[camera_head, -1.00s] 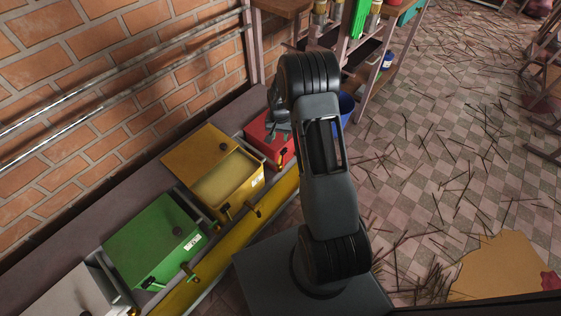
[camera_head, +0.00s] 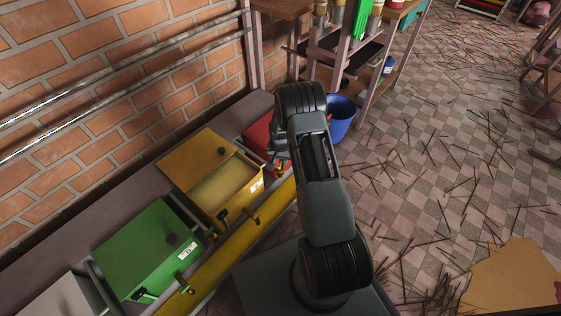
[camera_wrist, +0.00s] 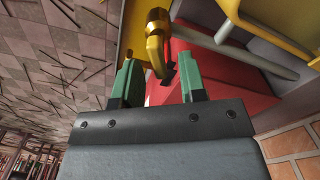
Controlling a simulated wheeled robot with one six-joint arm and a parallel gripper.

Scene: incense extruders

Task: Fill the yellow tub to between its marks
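The yellow tub (camera_head: 232,189) stands in the row along the wall in the head view, its top partly open. A pale yellow fill shows inside, but I cannot make out its marks. My gripper (camera_wrist: 157,82) is open in the wrist view, its two green fingers apart with nothing held. A yellow tap (camera_wrist: 157,35) with a dark lever lies just beyond and between the fingertips, in front of a red surface. In the head view my gripper (camera_head: 280,155) is low at the front of the red tub (camera_head: 258,134), which my arm partly hides.
A green tub (camera_head: 148,248) and a pale tub (camera_head: 62,298) stand on the near side of the yellow tub. A yellow rail (camera_head: 235,246) runs along the front. A blue bucket (camera_head: 341,118) stands beyond my arm. Thin sticks litter the tiled floor.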

